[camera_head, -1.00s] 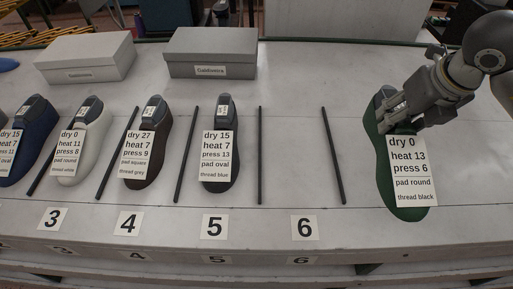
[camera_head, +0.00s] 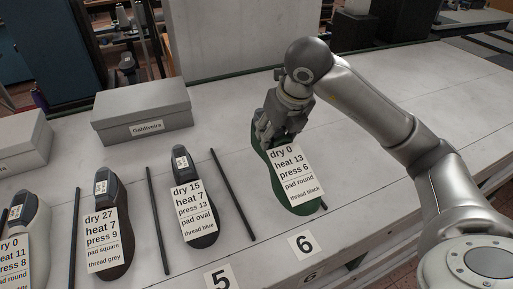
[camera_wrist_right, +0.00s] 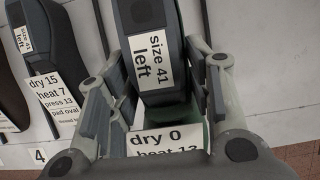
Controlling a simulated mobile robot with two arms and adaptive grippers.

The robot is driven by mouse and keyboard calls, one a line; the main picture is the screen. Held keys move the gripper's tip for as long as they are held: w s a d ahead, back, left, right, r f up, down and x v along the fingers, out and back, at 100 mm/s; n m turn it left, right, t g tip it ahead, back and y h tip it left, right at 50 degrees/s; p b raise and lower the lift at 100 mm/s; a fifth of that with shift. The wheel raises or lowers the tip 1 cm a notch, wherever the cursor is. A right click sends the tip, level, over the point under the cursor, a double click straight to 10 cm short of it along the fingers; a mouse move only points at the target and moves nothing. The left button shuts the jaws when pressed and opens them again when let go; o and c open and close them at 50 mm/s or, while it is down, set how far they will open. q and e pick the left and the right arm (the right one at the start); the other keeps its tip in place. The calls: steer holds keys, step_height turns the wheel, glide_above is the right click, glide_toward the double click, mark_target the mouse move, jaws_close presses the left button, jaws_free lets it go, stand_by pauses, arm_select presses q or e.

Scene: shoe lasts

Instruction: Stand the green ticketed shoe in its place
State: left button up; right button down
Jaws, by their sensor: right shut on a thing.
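The green shoe (camera_head: 297,200) has a white ticket (camera_head: 296,170) reading dry 0, heat 13, press 6, pad round, thread black. My right gripper (camera_head: 277,130) is shut on the shoe's heel end. In the right wrist view its fingers flank the dark top (camera_wrist_right: 152,50) labelled size 41 left. I cannot tell whether the sole touches the bench. My left gripper is not in view.
More ticketed shoes and rods lie further left. A grey box (camera_head: 142,110) stands behind. The bench (camera_head: 350,130) is clear behind my arm.

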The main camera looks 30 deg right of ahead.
steer(key=w+f, duration=0.2)
steer(key=w+f+p, duration=0.1)
steer(key=w+f, duration=0.3)
steer(key=w, duration=0.1)
steer(key=shift+a+p, duration=0.4)
steer(key=f+p, duration=0.1)
steer(key=f, duration=0.2)
steer(key=shift+w+f+p, duration=0.2)
steer(key=shift+f+p, duration=0.1)
steer(key=shift+p, duration=0.05)
steer(key=shift+f, duration=0.15)
steer(key=shift+f+b, duration=0.2)
steer(key=shift+b, duration=0.1)
steer(key=c, duration=0.7)
jaws_free()
steer(key=shift+s, duration=0.1)
